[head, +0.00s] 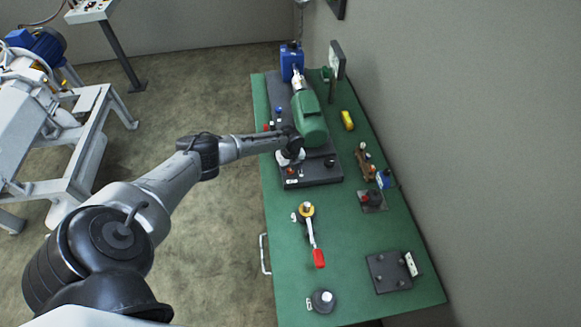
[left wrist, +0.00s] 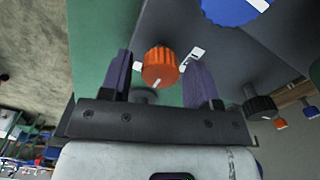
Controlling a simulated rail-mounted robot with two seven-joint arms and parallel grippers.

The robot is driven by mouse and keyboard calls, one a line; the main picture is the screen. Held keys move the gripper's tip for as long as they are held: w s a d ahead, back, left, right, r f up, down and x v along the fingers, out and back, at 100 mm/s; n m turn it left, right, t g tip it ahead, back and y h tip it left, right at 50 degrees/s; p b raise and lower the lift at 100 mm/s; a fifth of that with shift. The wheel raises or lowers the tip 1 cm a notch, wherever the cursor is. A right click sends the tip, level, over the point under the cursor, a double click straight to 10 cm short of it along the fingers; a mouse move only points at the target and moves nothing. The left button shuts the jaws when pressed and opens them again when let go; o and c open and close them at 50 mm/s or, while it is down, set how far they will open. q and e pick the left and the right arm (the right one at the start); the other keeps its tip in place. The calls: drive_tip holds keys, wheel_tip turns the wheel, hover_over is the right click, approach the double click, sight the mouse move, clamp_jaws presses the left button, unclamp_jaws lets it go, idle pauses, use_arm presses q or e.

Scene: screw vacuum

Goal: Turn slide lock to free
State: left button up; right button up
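An orange knob (left wrist: 160,66) with a white mark on its rim stands on the dark plate of the machine, a white label beside it. In the left wrist view it appears between the two purple-grey fingers of my left gripper (left wrist: 162,78), which are open with space on both sides. I cannot tell how deep the knob is between them. In the head view my left gripper (head: 290,157) is over the near left part of the dark base (head: 318,170). No readable label shows which control is the slide lock. My right gripper is out of view.
A blue knob (left wrist: 236,8) and a black knob (left wrist: 260,106) are close to the right finger.

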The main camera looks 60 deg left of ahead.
use_arm(q)
drive_tip(key=c, duration=0.8)
drive_tip(key=n+p, duration=0.1)
drive_tip(key=n, duration=0.3)
drive_tip(key=shift+r+n, duration=0.15)
drive_tip(key=shift+n, duration=0.15)
drive_tip(key=n+p, duration=0.1)
drive_tip(key=n, duration=0.3)
drive_tip(key=shift+n+p, duration=0.3)
drive_tip(key=shift+p, duration=0.1)
drive_tip(key=n+p, duration=0.1)
drive_tip(key=n, duration=0.2)
drive_tip(key=shift+w+n, duration=0.1)
drive_tip(key=shift+n, duration=0.2)
drive_tip(key=n+p, duration=0.1)
drive_tip(key=n, duration=0.2)
drive_tip(key=shift+n+p, duration=0.35)
drive_tip(key=shift+n, duration=0.75)
